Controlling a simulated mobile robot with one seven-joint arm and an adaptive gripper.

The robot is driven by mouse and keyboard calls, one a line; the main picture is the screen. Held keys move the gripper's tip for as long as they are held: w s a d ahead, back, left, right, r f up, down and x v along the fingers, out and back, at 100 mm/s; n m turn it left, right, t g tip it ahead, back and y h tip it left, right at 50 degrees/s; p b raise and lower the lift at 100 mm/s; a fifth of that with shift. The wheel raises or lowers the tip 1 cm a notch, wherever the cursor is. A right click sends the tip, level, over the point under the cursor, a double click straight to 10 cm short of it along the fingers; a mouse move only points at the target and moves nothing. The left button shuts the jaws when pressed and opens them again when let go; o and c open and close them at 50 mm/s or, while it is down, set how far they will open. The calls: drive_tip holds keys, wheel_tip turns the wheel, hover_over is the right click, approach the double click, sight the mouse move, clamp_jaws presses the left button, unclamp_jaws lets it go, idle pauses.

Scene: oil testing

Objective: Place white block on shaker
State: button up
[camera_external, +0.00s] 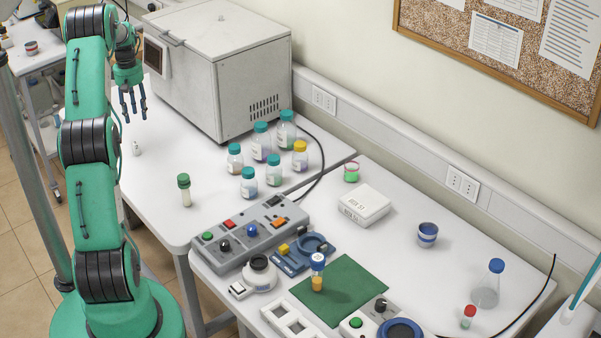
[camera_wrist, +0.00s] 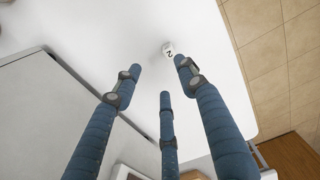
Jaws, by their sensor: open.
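My gripper (camera_external: 132,108) hangs fingers-down at the upper left, in front of the grey-white oven. Its three blue fingers (camera_wrist: 160,78) are spread open and empty in the wrist view. A small white block (camera_external: 136,148) stands on the left table, below my gripper in the external picture. In the wrist view the block (camera_wrist: 168,50) bears a dark "2" and shows between the two upper fingertips, apart from them. Which device is the shaker is unclear; a blue device with a round top (camera_external: 310,243) and a white device with a blue round top (camera_external: 401,329) are candidates.
The oven (camera_external: 215,70) stands behind several capped bottles (camera_external: 261,143). A green-capped vial (camera_external: 185,190) stands near the front edge. The right table holds a grey control box (camera_external: 250,232), a green mat (camera_external: 345,285) and a white box (camera_external: 363,206). The left table's front is mostly clear.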

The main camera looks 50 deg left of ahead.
drive_tip(key=w+d+r+m, duration=0.2)
drive_tip(key=w+d+r, duration=0.2)
drive_tip(key=d+r, duration=0.4)
drive_tip(key=w+d+r+m, duration=0.2)
drive_tip(key=w+d+r, duration=0.25)
drive_tip(key=d, duration=0.45)
drive_tip(key=d+r+m+t, duration=0.1)
drive_tip(key=d+r, duration=0.3)
drive_tip(key=d, duration=0.3)
drive_tip(key=d+r+m+y, duration=0.1)
drive_tip(key=d+r+m, duration=0.15)
drive_tip(key=d, duration=0.45)
drive_tip(key=d+r+m+t, duration=0.1)
drive_tip(key=d+r, duration=0.3)
drive_tip(key=d, duration=0.3)
drive_tip(key=s+d+r+m+t, duration=0.1)
drive_tip(key=s+d+r+m, duration=0.25)
drive_tip(key=d, duration=0.65)
drive_tip(key=s+d+r+m+t, duration=0.15)
drive_tip(key=s+d, duration=0.25)
drive_tip(key=d, duration=0.6)
drive_tip(key=s+d+f+m, duration=0.1)
drive_tip(key=s+d+m, duration=0.2)
drive_tip(key=s+d, duration=0.3)
drive_tip(key=s+d+f+m+t+h, duration=0.1)
drive_tip(key=s+d+f+m, duration=0.1)
drive_tip(key=s+d, duration=0.5)
drive_tip(key=shift+s+d+m, duration=0.3)
drive_tip(key=shift+s+m, duration=0.1)
drive_tip(key=shift+m, duration=0.15)
